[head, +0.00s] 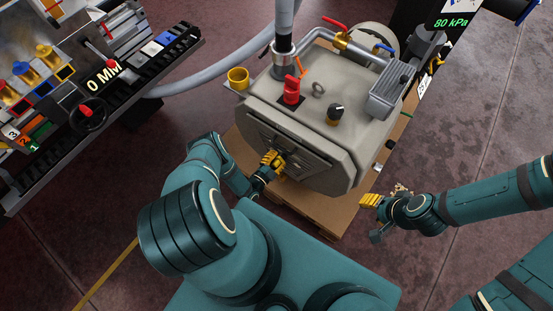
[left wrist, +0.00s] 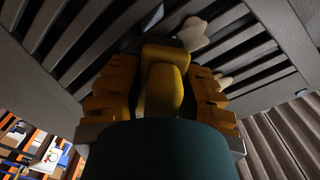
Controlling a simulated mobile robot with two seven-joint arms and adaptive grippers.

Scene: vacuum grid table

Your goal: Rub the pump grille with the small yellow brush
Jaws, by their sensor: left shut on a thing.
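The pump (head: 330,110) is a large grey-beige housing on a wooden pallet. Its slatted grille (head: 300,158) is on the side facing me. My left gripper (head: 272,162) is at the grille. In the left wrist view, its orange fingers are shut on the small yellow brush (left wrist: 165,88), which lies between them. Behind the brush are the dark slots of the grille (left wrist: 255,50), with pale patches (left wrist: 205,33) on the bars. The brush's far end is close to the bars; contact cannot be made out. My right gripper (head: 372,202) is to the right of the pump, apart from it; its opening is unclear.
The pallet (head: 332,222) sticks out under the pump. A grey hose (head: 215,72) runs left towards a rack (head: 150,65). The floor at right is partly clear.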

